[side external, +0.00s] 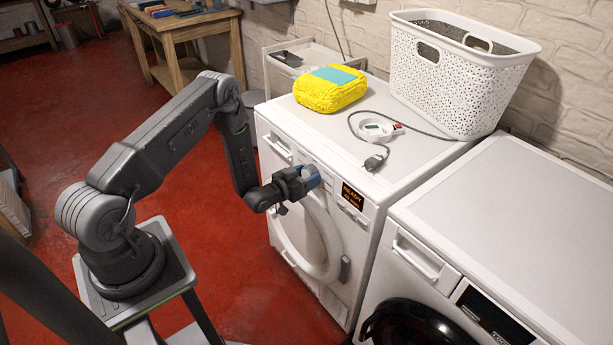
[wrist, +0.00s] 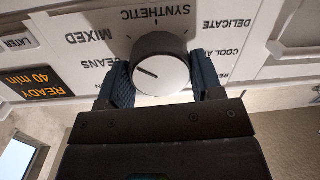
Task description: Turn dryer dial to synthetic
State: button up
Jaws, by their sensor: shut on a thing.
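The dryer dial (wrist: 162,78) has a white face and a dark rim. Its short dark pointer line is on the left of the face, pointing left and slightly up, towards the MIXED and JEANS labels in the wrist view. The SYNTHETIC label (wrist: 166,18) is above the dial in that view. My gripper (wrist: 162,70) has its blue fingers on both sides of the dial and is shut on it. In the side external view my gripper (side external: 306,178) is at the front panel of the white dryer (side external: 285,130) and hides the dial.
The dryer display (side external: 352,194) reads READY and 40 min in the wrist view. On the dryer top are a yellow bundle (side external: 318,97), a cable with a plug (side external: 374,161) and a white basket (side external: 450,85). A second white machine (side external: 520,220) stands at right.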

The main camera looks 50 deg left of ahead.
jog(key=m, duration=0.5)
jog(key=shift+f+y, duration=0.1)
jog(key=shift+y, duration=0.2)
jog(key=shift+d+m+t, duration=0.1)
jog(key=shift+m+t, duration=0.3)
jog(key=shift+m, duration=1.9)
jog(key=o, duration=0.9)
jog(key=shift+o, duration=0.2)
jog(key=shift+s, duration=0.1)
jog(key=s+d, duration=0.1)
jog(key=s, duration=1.2)
jog(key=shift+s, duration=0.35)
jog(key=shift+w+d, duration=0.1)
